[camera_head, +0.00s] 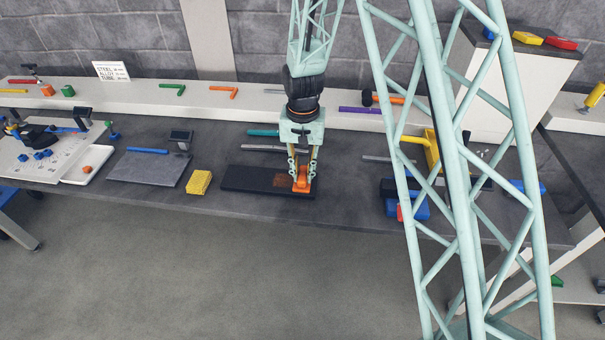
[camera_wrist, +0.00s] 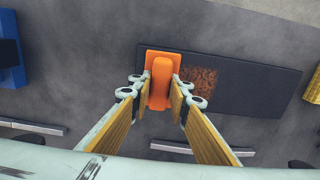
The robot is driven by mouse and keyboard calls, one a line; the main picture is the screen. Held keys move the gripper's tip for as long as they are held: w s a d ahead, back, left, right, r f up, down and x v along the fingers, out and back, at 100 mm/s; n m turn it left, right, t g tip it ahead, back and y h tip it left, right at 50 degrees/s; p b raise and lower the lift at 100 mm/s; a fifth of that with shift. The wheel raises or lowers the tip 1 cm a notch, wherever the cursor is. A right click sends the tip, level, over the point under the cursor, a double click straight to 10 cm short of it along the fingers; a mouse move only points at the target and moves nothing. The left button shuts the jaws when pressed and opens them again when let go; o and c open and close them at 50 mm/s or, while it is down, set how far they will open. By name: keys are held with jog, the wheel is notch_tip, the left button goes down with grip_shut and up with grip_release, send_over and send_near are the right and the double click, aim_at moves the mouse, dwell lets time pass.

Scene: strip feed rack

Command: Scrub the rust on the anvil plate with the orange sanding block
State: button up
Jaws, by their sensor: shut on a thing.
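The anvil plate (camera_head: 245,179) is a long dark slab on the bench, and it also shows in the wrist view (camera_wrist: 250,98). A brown rust patch (camera_wrist: 200,80) marks it beside the block; in the head view the patch (camera_head: 283,180) is just left of my gripper. The orange sanding block (camera_wrist: 160,82) has a flat base and a raised grip. My gripper (camera_head: 302,178) points down with its fingers shut on the grip of the block (camera_head: 302,186). The block is over the right end of the plate, next to the rust. I cannot tell whether its underside touches.
A yellow sponge-like block (camera_head: 199,182) lies left of the plate. A grey slab (camera_head: 148,168) lies farther left. Bars (camera_head: 275,149) lie behind the plate. A blue object (camera_head: 415,207) sits to the right, partly behind my lattice structure. The bench's front edge is close to the plate.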

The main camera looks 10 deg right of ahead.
jog(key=shift+s+f, duration=0.1)
jog(key=shift+w+a+r, duration=0.1)
jog(key=shift+w+a, duration=0.15)
jog(key=shift+a, duration=0.5)
jog(key=shift+w+a+r, duration=0.1)
jog(key=shift+w+a, duration=0.1)
jog(key=shift+a, duration=0.5)
jog(key=shift+w+a, duration=0.25)
jog(key=shift+a, duration=0.5)
jog(key=shift+a, duration=0.1)
jog(key=shift+w+a+f, duration=0.1)
jog(key=shift+w+a, duration=0.1)
jog(key=shift+a, duration=0.5)
jog(key=shift+w+a, duration=0.15)
jog(key=shift+a, duration=0.5)
jog(key=shift+w+a+f, duration=0.1)
jog(key=shift+w+a, duration=0.1)
jog(key=shift+a, duration=0.5)
jog(key=shift+d, duration=0.15)
jog(key=shift+s+d+r+b, duration=0.1)
jog(key=shift+s+d+b, duration=0.15)
jog(key=shift+d, duration=0.8)
jog(key=shift+s+d+b, duration=0.15)
jog(key=shift+s+d, duration=0.2)
jog(key=shift+d, duration=0.65)
jog(key=shift+d, duration=0.15)
